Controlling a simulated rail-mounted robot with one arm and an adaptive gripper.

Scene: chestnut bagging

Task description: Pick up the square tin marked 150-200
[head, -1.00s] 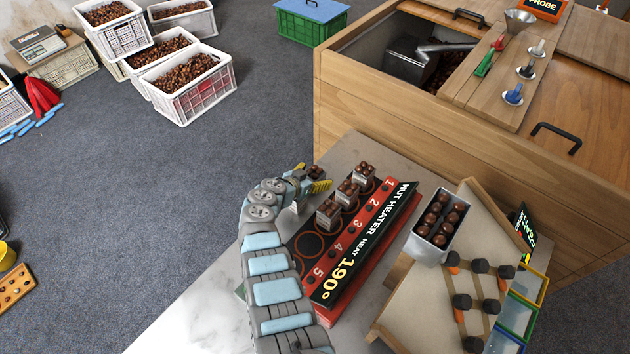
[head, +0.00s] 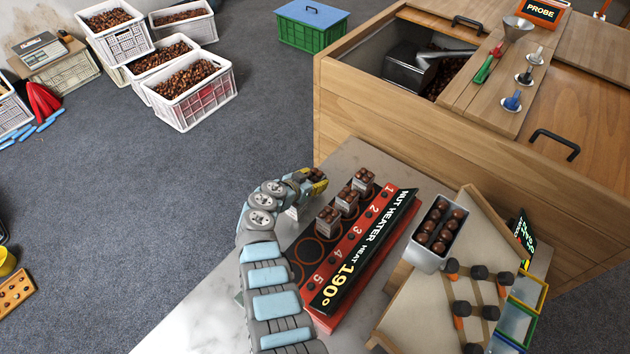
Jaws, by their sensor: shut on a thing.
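My gripper (head: 313,185) is at the far left edge of the heater, shut on a small square tin (head: 318,174) with brown nuts at its top. The gripper hides most of this tin, and no marking on it is readable. Three other small square tins with nuts stand on the black heater top: one near number 1 (head: 363,180), one near 2 (head: 347,199) and one near 3 (head: 327,221). Their markings are too small to read.
The red nut heater (head: 345,275) has empty rings near 4 and 5. A larger metal tin of nuts (head: 429,257) stands to its right, beside a wooden stand with dark knobs (head: 480,272). A wooden cabinet (head: 400,130) rises behind. The white tabletop front left (head: 205,315) is clear.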

